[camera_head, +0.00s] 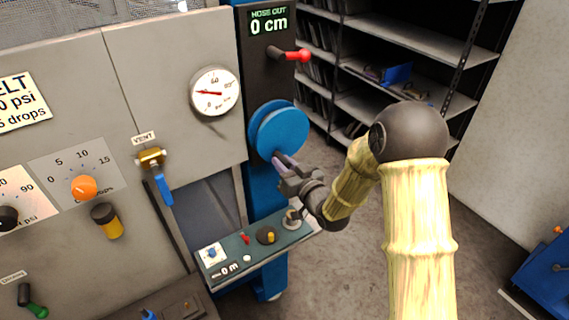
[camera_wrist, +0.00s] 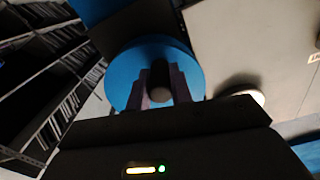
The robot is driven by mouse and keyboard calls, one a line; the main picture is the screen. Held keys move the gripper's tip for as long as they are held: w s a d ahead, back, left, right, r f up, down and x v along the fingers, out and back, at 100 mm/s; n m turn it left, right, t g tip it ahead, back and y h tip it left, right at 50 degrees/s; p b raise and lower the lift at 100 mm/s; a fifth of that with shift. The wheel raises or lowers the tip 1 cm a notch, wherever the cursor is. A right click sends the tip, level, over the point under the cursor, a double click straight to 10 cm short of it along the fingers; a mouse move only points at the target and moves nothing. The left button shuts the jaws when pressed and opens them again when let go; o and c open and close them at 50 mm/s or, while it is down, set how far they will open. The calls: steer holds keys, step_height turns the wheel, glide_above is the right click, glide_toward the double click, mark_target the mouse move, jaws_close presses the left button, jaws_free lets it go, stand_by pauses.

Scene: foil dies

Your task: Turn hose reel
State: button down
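The blue hose reel (camera_head: 281,130) is a round disc on the dark upright post, below a "HOSE OUT" display (camera_head: 268,24) that reads 0 cm. My gripper (camera_head: 283,165) is at the lower front of the reel. In the wrist view the blue reel (camera_wrist: 122,78) fills the upper middle.
A red lever (camera_head: 300,55) sticks out above the reel. A small shelf (camera_head: 232,271) with knobs juts out below my gripper. A vent valve with a blue handle (camera_head: 161,190) and a gauge (camera_head: 214,91) are on the grey panel at left.

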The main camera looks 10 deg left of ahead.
steer(key=shift+w+d+f+b, duration=0.1)
steer(key=shift+f+b, duration=0.1)
steer(key=shift+b, duration=0.55)
steer(key=b, duration=0.1)
steer(key=n+b, duration=0.1)
steer(key=b, duration=0.1)
steer(key=shift+w+d+f+n, duration=0.15)
steer(key=shift+w+f+n, duration=0.05)
steer(key=shift+f+n, duration=0.1)
steer(key=n+b, duration=0.1)
steer(key=b, duration=0.2)
steer(key=w+d+n+b, duration=0.1)
steer(key=n+b, duration=0.1)
steer(key=b, duration=0.1)
steer(key=n+b, duration=0.2)
steer(key=b, duration=0.1)
steer(key=shift+w+d+b, duration=0.35)
steer(key=shift+d+b, duration=0.05)
steer(key=c, duration=1.2)
jaws_free()
steer(key=shift+c, duration=0.2)
